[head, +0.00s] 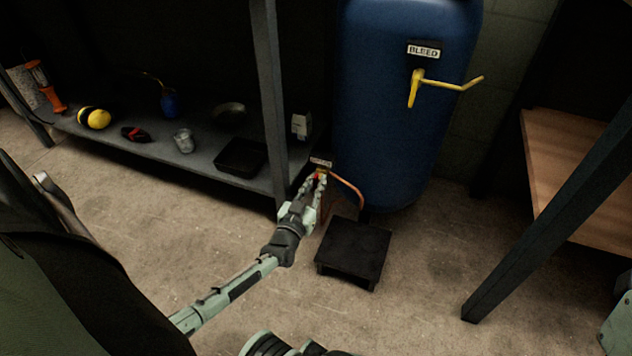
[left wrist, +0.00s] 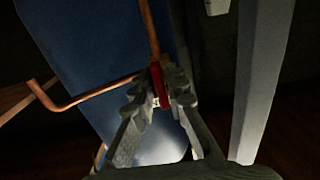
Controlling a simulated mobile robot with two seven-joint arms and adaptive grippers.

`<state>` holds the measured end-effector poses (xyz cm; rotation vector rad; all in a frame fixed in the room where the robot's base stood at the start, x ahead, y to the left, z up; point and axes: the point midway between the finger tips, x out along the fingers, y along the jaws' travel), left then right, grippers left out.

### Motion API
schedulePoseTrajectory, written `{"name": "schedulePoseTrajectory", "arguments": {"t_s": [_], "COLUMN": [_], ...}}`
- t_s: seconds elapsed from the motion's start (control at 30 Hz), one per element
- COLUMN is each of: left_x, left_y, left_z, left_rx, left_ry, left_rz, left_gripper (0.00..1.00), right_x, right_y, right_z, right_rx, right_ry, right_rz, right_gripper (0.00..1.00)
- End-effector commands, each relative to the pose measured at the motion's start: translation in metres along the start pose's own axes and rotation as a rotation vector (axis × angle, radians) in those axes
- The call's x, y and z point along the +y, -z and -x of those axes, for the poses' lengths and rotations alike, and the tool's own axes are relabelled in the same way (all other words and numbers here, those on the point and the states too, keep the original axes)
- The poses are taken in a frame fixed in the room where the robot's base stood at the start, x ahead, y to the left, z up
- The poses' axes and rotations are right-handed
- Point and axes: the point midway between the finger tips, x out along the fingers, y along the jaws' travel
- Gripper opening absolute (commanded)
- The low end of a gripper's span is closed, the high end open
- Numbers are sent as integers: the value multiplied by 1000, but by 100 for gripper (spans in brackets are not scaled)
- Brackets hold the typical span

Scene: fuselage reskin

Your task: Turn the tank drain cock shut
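The tank drain cock (head: 321,173) sits low beside the blue tank (head: 398,110), under a small label and at the end of a copper pipe (head: 348,187). My left gripper (head: 318,180) is at the cock. In the left wrist view the cock's red handle (left wrist: 159,86) lies between the fingertips of my left gripper (left wrist: 161,92). The fingertips look closed against both sides of it. The cock's body is mostly hidden by the fingers. My right gripper is not in view.
A black low platform (head: 353,250) stands on the floor below the tank. A grey shelf (head: 207,165) with several items is at left, its post close to my left gripper. A yellow bleed lever (head: 440,83) sticks out of the tank. A wooden bench (head: 568,165) is at right.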

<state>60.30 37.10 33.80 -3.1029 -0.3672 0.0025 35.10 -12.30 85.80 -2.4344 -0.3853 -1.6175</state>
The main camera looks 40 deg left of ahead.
Motion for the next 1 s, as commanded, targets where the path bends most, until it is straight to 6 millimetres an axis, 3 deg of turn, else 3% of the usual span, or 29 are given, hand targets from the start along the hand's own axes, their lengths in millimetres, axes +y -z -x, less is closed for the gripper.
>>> {"name": "schedulePoseTrajectory", "arguments": {"t_s": [0.1, 0.47, 1.0], "left_x": [0, 0, 0], "left_y": [0, -1, 0], "left_z": [0, 5, 104], "left_rx": [-1, -2, -2], "left_ry": [0, 0, 1], "left_rz": [1, 2, 3], "left_gripper": [29, 29, 29], "right_x": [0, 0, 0], "right_y": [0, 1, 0], "right_z": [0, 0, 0], "right_rx": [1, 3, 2], "right_ry": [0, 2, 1], "right_rz": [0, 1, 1], "right_gripper": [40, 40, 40]}}
